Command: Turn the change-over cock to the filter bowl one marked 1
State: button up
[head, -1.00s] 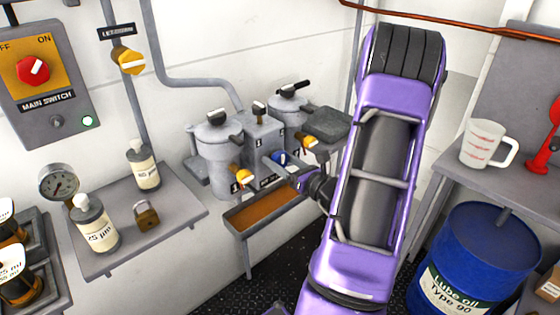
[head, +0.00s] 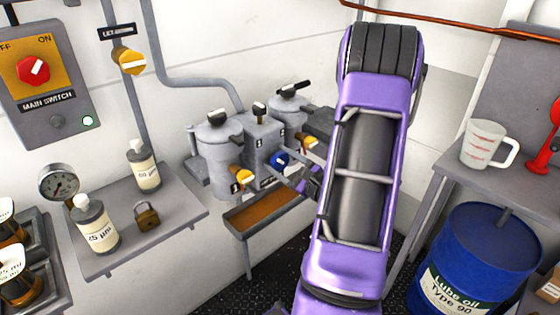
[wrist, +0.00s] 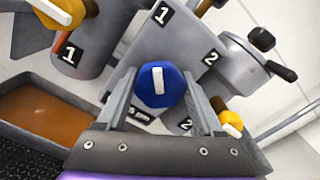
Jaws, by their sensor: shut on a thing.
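The change-over cock is a blue knob with a white bar (wrist: 160,84), on the grey block (wrist: 150,45) between the two filter bowls. In the wrist view its bar stands nearly upright, between plate 1 at upper left and plate 2 at right. My gripper (wrist: 160,97) is shut on the knob, one finger on each side. The knob also shows in the head view (head: 280,160). Filter bowl 1 (head: 218,150) is the left grey canister. Filter bowl 2 (head: 287,108) is the right one, partly hidden by my arm.
Yellow cocks sit low on bowl 1 (head: 241,176) and bowl 2 (head: 306,144), close to my gripper. A drip tray (head: 236,222) with brown liquid lies below. A shelf with bottles and a padlock (head: 146,214) is at left. A blue drum (head: 482,255) stands at right.

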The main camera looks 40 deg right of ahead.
dwell(0.5)
jog(key=o, duration=1.4)
jog(key=shift+s, duration=0.1)
jog(key=s, duration=0.5)
jog(key=s+d, duration=0.1)
jog(key=s, duration=1.1)
jog(key=shift+s+d, duration=0.15)
jog(key=shift+d, duration=0.05)
